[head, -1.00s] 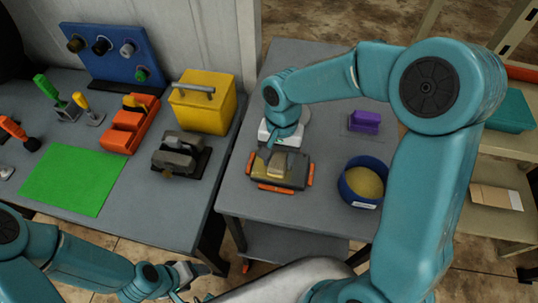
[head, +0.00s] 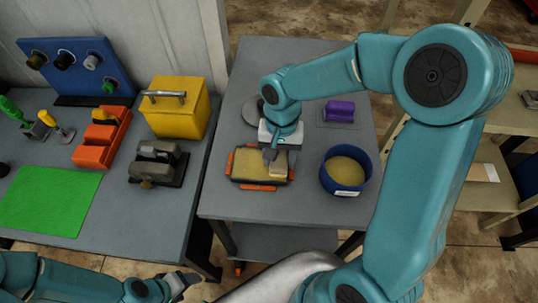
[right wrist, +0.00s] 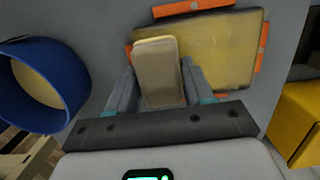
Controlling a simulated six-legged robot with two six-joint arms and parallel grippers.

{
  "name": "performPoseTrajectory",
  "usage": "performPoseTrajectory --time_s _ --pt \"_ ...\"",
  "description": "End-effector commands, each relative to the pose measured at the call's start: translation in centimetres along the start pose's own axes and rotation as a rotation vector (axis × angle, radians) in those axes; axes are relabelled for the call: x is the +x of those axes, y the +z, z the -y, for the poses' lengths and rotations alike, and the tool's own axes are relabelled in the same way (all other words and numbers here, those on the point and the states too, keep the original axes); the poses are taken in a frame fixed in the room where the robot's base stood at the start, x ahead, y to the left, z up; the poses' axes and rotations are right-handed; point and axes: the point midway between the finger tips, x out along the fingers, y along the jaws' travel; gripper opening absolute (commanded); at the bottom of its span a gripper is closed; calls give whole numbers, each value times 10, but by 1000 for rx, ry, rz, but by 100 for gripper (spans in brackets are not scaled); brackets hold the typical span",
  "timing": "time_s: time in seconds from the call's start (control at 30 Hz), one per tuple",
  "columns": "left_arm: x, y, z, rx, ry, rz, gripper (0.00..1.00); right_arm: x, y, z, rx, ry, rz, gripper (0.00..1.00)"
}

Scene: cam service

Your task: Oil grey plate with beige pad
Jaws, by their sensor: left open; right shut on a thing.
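The plate (head: 248,166) lies on the right table between orange edge pieces. Its face looks mostly yellowish, with a dark grey rim; it also shows in the right wrist view (right wrist: 222,45). My right gripper (head: 272,150) is shut on the beige pad (right wrist: 157,72), a rounded block between its two fingers. The pad is over the right end of the plate in the head view. Whether it touches the plate I cannot tell. My left gripper (head: 184,280) is open and empty at the bottom, in front of the left table and away from the plate.
A blue bowl (head: 327,181) with tan contents stands right of the plate. A purple block (head: 340,110) lies behind it. A grey round thing (head: 251,112) is partly hidden by my right arm. The left table holds a grey clamp-like device (head: 157,163), yellow box (head: 178,112) and green mat (head: 48,202).

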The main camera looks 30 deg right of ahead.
Motion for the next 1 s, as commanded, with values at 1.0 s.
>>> performPoseTrajectory --time_s 1.0 --pt "1 0 0 0 0 0 66 0 0 26 -3 0 -1 0"
